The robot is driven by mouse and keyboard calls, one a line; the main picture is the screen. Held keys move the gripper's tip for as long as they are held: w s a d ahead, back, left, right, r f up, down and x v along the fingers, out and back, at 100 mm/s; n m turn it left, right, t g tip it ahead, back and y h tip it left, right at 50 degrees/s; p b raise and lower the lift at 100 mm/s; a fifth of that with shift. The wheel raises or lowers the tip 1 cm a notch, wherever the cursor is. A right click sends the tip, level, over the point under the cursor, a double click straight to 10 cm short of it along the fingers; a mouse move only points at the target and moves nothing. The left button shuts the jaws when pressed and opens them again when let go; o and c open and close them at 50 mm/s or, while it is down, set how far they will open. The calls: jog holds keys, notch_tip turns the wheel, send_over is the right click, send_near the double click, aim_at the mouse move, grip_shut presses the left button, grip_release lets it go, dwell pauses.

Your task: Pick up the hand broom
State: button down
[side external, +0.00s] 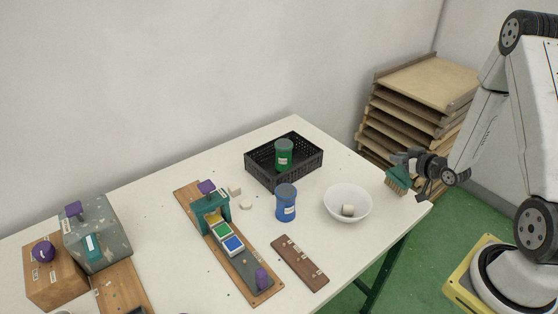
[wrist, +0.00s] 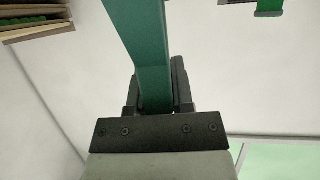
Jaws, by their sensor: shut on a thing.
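The hand broom (side external: 397,180) has a teal body and tan bristles that point down. It is at the right end of the white table in the side view. My gripper (side external: 418,175) is shut on it. In the wrist view the teal handle (wrist: 149,60) runs up from between the two dark fingers of my gripper (wrist: 155,92). I cannot tell whether the bristles touch the table or hang just above it.
A white bowl (side external: 333,208) with a pale block stands left of the broom. A black crate (side external: 262,173) holds a green jar (side external: 284,152). A blue jar (side external: 286,203) stands nearby. A wooden rack (side external: 378,128) is behind the table's right edge.

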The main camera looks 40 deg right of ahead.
notch_tip(320, 180, up, 8)
dwell(0.6)
jog(key=shift+r, duration=0.2)
dwell(0.5)
